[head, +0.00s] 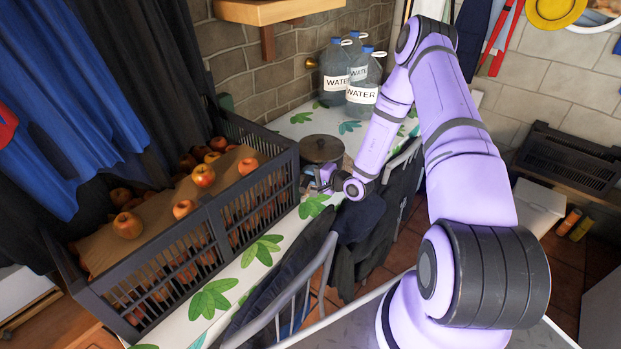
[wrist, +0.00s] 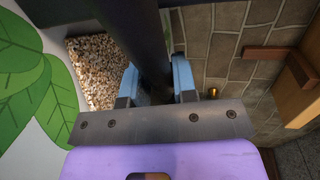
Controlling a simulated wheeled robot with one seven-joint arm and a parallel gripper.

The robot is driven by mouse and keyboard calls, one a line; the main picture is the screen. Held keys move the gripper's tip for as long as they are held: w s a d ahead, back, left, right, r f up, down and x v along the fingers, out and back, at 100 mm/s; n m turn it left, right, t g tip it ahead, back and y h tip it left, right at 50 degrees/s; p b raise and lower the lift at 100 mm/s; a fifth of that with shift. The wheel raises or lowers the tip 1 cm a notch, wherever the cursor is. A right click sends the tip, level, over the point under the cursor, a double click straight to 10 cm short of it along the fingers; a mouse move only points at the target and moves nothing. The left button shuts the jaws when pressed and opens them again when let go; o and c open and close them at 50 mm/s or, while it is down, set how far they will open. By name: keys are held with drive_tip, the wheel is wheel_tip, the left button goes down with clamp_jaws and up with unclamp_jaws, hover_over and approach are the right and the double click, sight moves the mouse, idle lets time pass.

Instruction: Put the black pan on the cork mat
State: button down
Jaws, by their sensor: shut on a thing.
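The black pan (head: 321,149) shows in the head view as a round dark shape above the leaf-patterned table, at the right end of the crate. My gripper (head: 324,178) is at its near side. In the wrist view, my gripper (wrist: 157,85) has its two blue fingers on either side of a dark part of the pan (wrist: 147,35), shut on it. The speckled cork mat (wrist: 93,72) lies on the table left of the fingers, partly hidden behind the pan. I cannot tell whether the pan touches the mat.
A dark crate of apples (head: 205,220) fills the table to the left. A chair (head: 310,285) draped with dark clothes stands along the near table edge. The brick wall closes off the back.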

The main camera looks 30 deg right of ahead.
drive_tip(key=shift+f, duration=0.7)
drive_tip(key=c, duration=0.9)
unclamp_jaws()
drive_tip(key=shift+f, duration=0.1)
drive_tip(key=v, duration=1.2)
